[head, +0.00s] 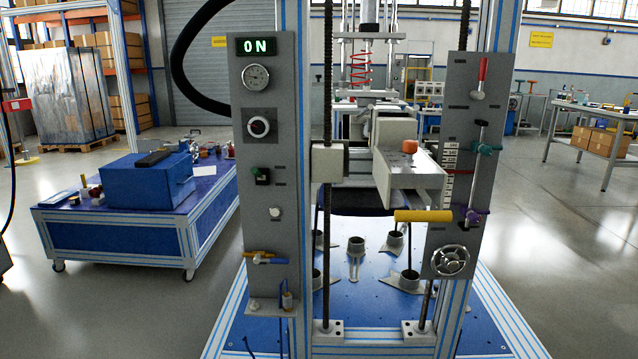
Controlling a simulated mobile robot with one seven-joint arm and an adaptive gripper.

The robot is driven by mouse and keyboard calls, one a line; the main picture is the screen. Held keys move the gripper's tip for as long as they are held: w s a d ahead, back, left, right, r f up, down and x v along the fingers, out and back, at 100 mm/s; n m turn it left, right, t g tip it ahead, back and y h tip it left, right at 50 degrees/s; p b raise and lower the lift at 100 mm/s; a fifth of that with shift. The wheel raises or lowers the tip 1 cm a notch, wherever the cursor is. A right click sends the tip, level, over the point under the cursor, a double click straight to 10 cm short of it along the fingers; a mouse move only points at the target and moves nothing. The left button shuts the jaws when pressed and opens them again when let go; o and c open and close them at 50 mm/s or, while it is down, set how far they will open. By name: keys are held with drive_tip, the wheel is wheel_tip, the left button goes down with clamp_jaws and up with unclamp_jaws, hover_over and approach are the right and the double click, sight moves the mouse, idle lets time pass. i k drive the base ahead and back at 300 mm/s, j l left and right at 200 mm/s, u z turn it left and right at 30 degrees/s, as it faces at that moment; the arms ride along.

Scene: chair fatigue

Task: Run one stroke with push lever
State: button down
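The chair fatigue machine has two grey control panels. No label readable here tells which handle is the push lever. The right panel (466,130) carries a red-handled lever (482,70) pointing up, a teal knob lever (486,148) and a purple knob lever (474,216). A thick yellow bar handle (423,215) lies level beside that panel's lower left. A display (257,46) reads ON. My gripper is not in view.
The machine's blue base plate (375,315) and its uprights fill the middle. A handwheel (450,261) sits low on the right panel. An orange knob (410,146) tops a grey block. A blue cart (120,262) stands left; a workbench (597,117) stands right. Floor is clear at right.

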sight(254, 170)
drive_tip(key=i+l, duration=0.15)
drive_tip(key=i, duration=0.9)
